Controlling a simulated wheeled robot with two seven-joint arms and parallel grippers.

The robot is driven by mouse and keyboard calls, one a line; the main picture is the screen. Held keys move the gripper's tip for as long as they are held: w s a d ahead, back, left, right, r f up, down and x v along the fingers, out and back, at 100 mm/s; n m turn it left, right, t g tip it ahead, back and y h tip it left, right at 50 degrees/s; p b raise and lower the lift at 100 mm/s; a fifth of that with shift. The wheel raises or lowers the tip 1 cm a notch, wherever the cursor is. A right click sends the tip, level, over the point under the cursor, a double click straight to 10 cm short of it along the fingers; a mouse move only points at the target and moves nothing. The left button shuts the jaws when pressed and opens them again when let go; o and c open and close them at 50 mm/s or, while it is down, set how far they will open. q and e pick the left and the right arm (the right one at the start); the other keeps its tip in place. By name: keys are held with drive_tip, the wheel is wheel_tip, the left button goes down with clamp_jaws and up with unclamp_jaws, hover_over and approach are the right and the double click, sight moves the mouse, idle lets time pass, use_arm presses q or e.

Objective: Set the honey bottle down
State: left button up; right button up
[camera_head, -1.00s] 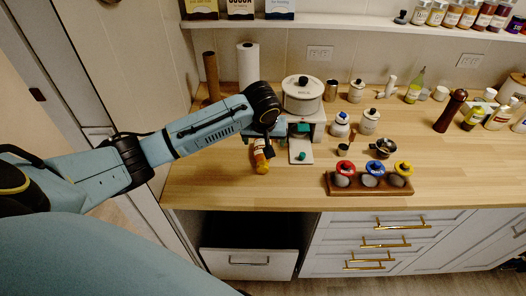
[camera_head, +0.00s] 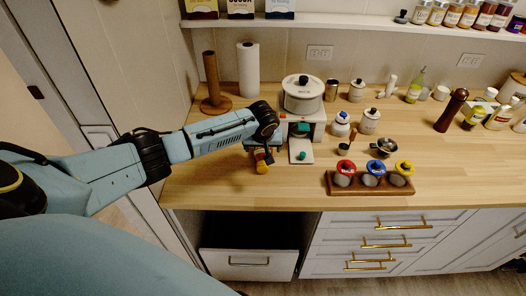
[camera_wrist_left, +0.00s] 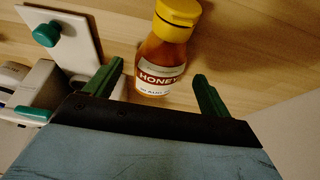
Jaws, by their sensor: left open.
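The honey bottle (camera_head: 262,166), amber with a yellow cap, is on the wooden counter (camera_head: 225,185) near its left front part. It seems to lie with its cap toward the front edge; its rear end is hidden by my left gripper (camera_head: 256,147). In the left wrist view the honey bottle (camera_wrist_left: 163,62) shows its HONEY label, with the yellow cap pointing away from me. My left gripper (camera_wrist_left: 157,72) is open, with one green finger on each side of the bottle's lower end and gaps visible. My right gripper is out of view.
A wooden rack (camera_head: 370,188) with colored-lid jars is further right. A paper towel roll (camera_head: 248,70) stands behind. The counter's left front is clear.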

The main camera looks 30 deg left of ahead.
use_arm(q)
drive_tip(key=shift+x, duration=1.35)
drive_tip(key=c, duration=1.2)
drive_tip(key=shift+r, duration=0.1)
